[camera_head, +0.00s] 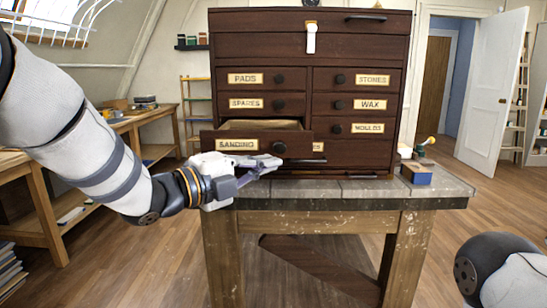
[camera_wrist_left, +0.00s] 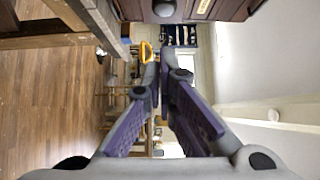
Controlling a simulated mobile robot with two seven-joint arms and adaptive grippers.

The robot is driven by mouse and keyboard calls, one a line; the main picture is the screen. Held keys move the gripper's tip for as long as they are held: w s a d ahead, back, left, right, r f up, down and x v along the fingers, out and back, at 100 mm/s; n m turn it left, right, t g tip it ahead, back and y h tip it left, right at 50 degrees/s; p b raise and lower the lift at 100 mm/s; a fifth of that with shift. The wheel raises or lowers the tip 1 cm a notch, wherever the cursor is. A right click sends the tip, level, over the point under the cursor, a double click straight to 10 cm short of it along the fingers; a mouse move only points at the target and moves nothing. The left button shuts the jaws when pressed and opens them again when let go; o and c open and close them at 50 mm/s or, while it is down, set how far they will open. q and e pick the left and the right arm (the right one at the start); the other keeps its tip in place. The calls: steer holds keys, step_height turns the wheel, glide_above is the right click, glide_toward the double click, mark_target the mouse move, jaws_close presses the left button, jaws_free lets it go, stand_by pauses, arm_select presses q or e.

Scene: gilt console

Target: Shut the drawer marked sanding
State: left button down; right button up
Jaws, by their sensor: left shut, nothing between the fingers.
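The drawer marked sanding (camera_head: 208,141) is pulled out of the dark wooden chest (camera_head: 312,46), with its open top showing. It has a gilt label and a dark knob (camera_head: 279,147) at its right. My left gripper (camera_head: 275,162) is shut and empty, just below and in front of that drawer's knob; whether it touches the drawer I cannot tell. In the left wrist view the gripper's fingers (camera_wrist_left: 161,62) point away, and a dark wooden front with a knob (camera_wrist_left: 164,8) shows at the top edge. My right gripper is out of view.
The chest stands on a worn workbench (camera_head: 340,188). The other labelled drawers, such as pads and stones, look closed. A side table (camera_head: 160,117) stands at left.

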arm_select(q)
steer(key=w, duration=0.1)
steer(key=w+d, duration=0.1)
steer(key=w, duration=0.3)
steer(key=shift+w+d+b, duration=0.1)
steer(key=shift+d+b, duration=0.2)
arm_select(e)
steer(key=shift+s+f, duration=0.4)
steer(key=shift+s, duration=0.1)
